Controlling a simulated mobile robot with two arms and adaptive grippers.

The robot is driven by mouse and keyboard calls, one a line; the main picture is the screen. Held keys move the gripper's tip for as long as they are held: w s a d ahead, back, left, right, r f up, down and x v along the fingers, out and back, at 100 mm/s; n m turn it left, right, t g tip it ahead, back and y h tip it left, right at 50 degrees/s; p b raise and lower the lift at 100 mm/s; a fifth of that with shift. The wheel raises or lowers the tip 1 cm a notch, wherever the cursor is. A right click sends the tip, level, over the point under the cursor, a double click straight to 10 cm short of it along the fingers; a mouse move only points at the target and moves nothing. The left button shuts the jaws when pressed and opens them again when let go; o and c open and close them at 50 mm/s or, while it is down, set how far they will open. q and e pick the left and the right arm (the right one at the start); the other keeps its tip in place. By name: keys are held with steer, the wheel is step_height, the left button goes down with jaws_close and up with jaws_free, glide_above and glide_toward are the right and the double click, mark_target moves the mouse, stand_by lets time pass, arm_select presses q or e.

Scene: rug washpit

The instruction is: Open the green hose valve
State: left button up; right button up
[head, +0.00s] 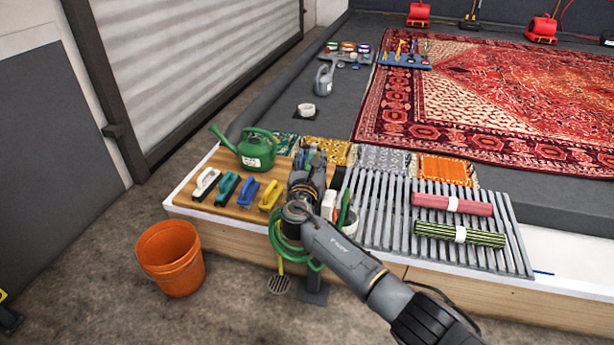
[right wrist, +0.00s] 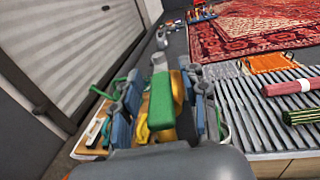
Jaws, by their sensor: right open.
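The green valve handle (right wrist: 161,100) is a flat green lever in the right wrist view, with a yellow body (right wrist: 178,92) behind it. My right gripper (right wrist: 165,88) is open, with one finger on each side of the handle; I cannot tell whether either touches it. In the head view my right gripper (head: 309,165) is at the front edge of the platform and its arm hides most of the valve. A green hose (head: 283,238) hangs coiled below it. My left gripper is not in view.
A green watering can (head: 257,149) and several coloured brushes (head: 228,188) stand on a wooden board left of the gripper. A slatted grate (head: 384,222) with two rolled rugs (head: 452,204) is to the right. An orange bucket (head: 171,258) stands on the floor.

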steer(key=s+a, duration=0.1)
steer(key=s, duration=0.9)
steer(key=shift+a, duration=0.4)
